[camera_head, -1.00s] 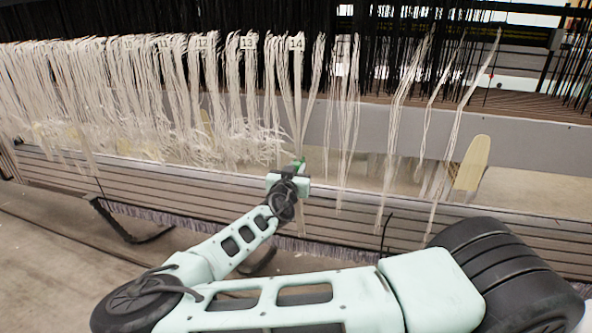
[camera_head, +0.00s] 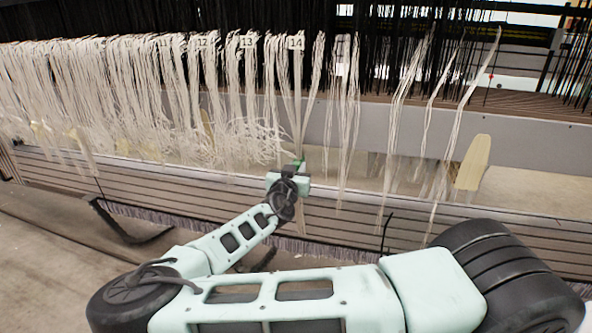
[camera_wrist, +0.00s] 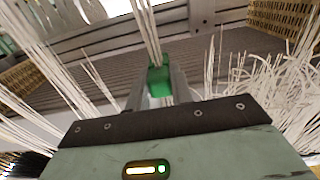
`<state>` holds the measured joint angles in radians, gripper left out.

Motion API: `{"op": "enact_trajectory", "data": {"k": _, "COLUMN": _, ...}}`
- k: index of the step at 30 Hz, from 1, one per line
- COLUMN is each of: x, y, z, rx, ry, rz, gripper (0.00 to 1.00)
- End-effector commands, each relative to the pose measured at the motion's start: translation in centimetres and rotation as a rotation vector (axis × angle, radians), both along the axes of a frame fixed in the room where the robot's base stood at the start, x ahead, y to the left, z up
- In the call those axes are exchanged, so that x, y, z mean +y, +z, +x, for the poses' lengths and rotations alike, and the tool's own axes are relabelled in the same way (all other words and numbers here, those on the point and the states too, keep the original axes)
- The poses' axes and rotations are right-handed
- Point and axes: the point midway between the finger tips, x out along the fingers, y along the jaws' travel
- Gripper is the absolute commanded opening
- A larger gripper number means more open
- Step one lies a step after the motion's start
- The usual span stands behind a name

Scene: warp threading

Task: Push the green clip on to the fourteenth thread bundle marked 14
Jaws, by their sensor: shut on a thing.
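The green clip (camera_wrist: 159,80) is between the two fingers of my gripper (camera_wrist: 158,88) in the wrist view. In the head view the clip (camera_head: 299,164) shows as a small green spot at the tip of my gripper (camera_head: 297,167). The fourteenth thread bundle (camera_head: 299,100) hangs below its tag marked 14 (camera_head: 295,43). In the wrist view the bundle (camera_wrist: 147,35) runs down to the clip's top. I cannot tell whether the threads sit inside the clip or just against it.
Bundle 13 (camera_head: 249,90) and several more tagged bundles hang close on the left. Loose unmarked bundles (camera_head: 346,120) hang to the right. A slatted beam (camera_head: 150,190) runs behind my gripper. A pale paddle-shaped piece (camera_head: 473,163) stands at the right.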

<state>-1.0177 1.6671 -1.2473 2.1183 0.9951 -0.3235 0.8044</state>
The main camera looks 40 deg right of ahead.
Motion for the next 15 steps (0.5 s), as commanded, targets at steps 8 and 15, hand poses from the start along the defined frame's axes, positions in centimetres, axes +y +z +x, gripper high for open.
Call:
{"op": "enact_trajectory", "data": {"k": 8, "x": -0.11, "y": 0.00, "z": 0.04, "rx": 0.000, "ry": -0.001, "rz": 0.000, "gripper": 0.08}}
{"op": "enact_trajectory", "data": {"k": 15, "x": -0.13, "y": 0.01, "z": 0.03, "rx": -0.001, "ry": -0.001, "rz": 0.001, "gripper": 0.42}}
